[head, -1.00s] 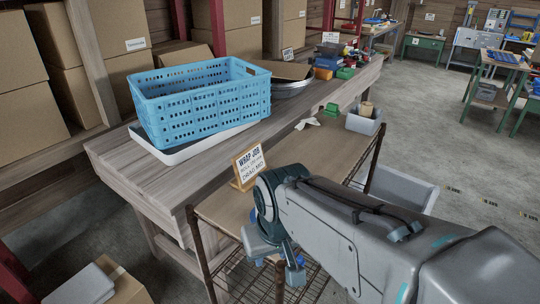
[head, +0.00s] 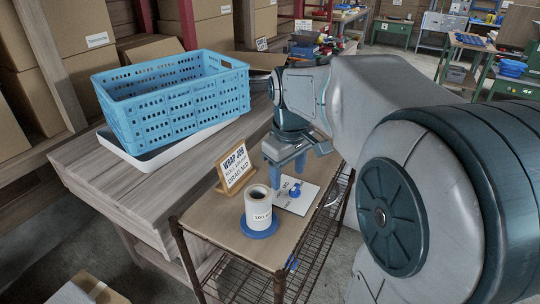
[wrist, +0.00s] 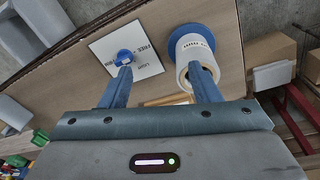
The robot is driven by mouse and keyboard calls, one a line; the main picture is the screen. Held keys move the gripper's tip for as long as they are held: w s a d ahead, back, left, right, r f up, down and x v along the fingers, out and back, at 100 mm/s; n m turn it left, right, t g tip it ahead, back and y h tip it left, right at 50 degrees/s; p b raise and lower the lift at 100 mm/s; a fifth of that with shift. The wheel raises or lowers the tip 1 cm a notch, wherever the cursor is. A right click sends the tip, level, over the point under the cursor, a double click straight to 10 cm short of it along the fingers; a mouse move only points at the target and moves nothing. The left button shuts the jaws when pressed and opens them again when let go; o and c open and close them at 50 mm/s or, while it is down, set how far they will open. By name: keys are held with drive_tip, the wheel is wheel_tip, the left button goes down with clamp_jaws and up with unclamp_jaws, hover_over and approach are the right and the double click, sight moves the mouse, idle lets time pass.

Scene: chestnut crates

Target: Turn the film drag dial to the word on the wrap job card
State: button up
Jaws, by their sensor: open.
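The wrap job card (head: 235,168) stands in a wooden holder on the small wire-shelf table; its last line appears to read DRAG MID. The film drag dial is a blue knob (head: 294,190) on a white plate (head: 310,198). In the wrist view the knob (wrist: 124,56) shows with words around it, among them FREE and LIGHT; its setting is too small to tell. My gripper (head: 285,172) is open and empty, pointing down above the table between card and dial. In the wrist view one finger of my gripper (wrist: 162,80) overlaps the knob's edge; contact cannot be told.
A white film roll (head: 258,213) stands upright on a blue base (head: 259,233) beside the plate, close to the other finger in the wrist view. A blue crate (head: 175,100) sits in a white tray (head: 150,155) on the wooden bench (head: 130,185) behind.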

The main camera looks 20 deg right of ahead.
sight(295, 187)
drive_tip(key=w+d+n+g, duration=0.1)
drive_tip(key=w+d+n, duration=0.4)
drive_tip(key=w, duration=0.4)
drive_tip(key=shift+m, duration=0.5)
drive_tip(key=f, duration=0.9)
drive_tip(key=d+f+b, duration=0.1)
drive_tip(key=f, duration=0.3)
drive_tip(key=shift+w+f, duration=0.2)
drive_tip(key=shift+f, duration=0.05)
drive_tip(key=c, duration=1)
